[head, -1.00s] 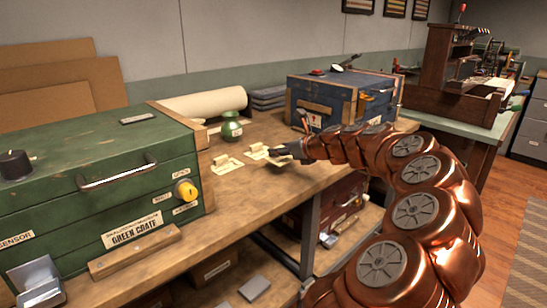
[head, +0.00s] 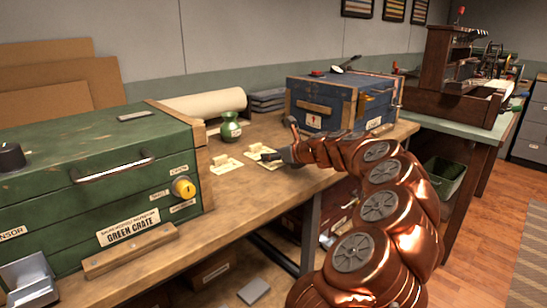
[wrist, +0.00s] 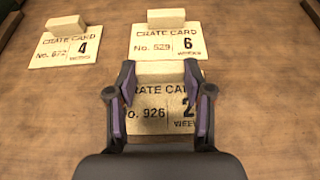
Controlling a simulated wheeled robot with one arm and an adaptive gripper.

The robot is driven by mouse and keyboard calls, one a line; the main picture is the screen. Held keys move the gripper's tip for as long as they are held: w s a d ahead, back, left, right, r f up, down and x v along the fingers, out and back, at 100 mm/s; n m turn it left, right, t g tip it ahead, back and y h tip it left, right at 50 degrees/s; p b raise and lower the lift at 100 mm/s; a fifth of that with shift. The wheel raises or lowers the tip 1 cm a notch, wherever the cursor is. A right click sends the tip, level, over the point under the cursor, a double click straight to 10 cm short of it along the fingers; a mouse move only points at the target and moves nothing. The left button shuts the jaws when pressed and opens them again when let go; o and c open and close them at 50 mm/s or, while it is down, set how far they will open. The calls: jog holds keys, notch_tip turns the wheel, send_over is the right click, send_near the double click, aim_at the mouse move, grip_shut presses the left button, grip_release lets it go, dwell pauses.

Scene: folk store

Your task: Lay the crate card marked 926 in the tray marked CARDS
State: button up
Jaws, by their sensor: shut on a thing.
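The crate card marked 926 (wrist: 152,103) is between my fingers in the wrist view, with "2 weeks" printed at its right. My gripper (wrist: 160,75) is shut on this card's pale raised block (wrist: 160,68). I cannot tell whether the card is clear of the bench. In the head view my gripper (head: 270,157) is low over the wooden bench, by the cards, and hides much of what it holds. Card 529 (wrist: 165,42) lies just beyond it, and card 672 (wrist: 64,49) lies at the upper left. I see no tray legibly marked CARDS.
The green crate (head: 95,190) fills the bench's left side, with a grey open holder (head: 35,280) before it. A green vase (head: 230,128), paper roll (head: 205,104) and blue chest (head: 340,100) stand behind the cards. A green bin (head: 445,178) is at right under another table.

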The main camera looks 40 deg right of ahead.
jog(key=o, duration=0.4)
jog(key=shift+f, duration=0.1)
jog(key=o, duration=0.4)
